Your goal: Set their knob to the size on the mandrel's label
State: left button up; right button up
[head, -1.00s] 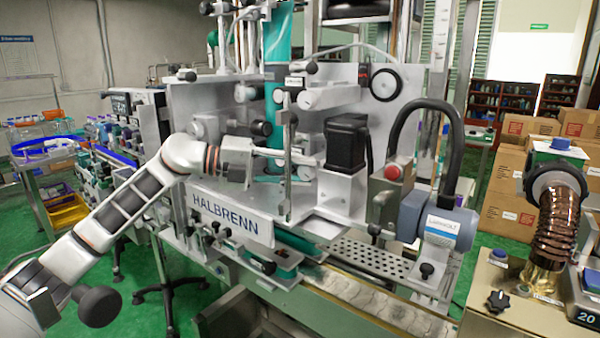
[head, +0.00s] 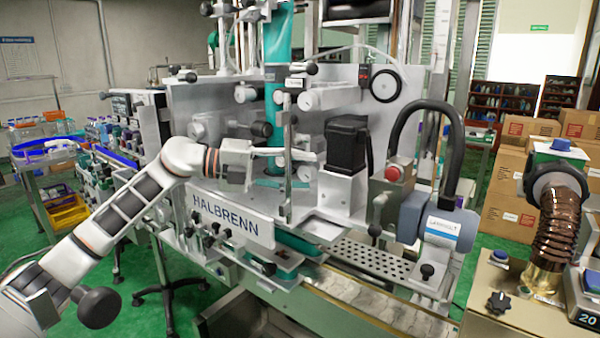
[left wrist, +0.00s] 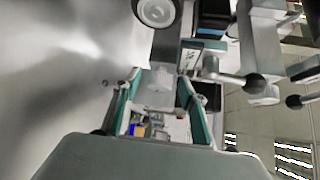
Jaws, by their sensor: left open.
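The machine marked HALBRENN (head: 225,218) stands in the middle of the head view. An upright teal tube (head: 275,95) runs down its front, and a small label plate (head: 295,83) sits beside it; its print is too small to read. I cannot tell which part is the mandrel. A round black-rimmed dial or knob (head: 385,85) is on the upper panel; its setting is unreadable. My left gripper (head: 292,160) is in front of the tube's lower end, near small white cylinders. In the left wrist view, my left gripper (left wrist: 160,108) is open, with a pale cylinder (left wrist: 158,82) visible between its fingers.
A slim upright post (head: 288,150) stands close to the left fingers. A black block (head: 346,145), red button (head: 393,173) and black curved hose (head: 430,108) are to the right. In the left wrist view, a lever with a black ball (left wrist: 255,83) lies right of the fingers.

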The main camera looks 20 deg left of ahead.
pick_arm(q)
jog(key=v, duration=1.2)
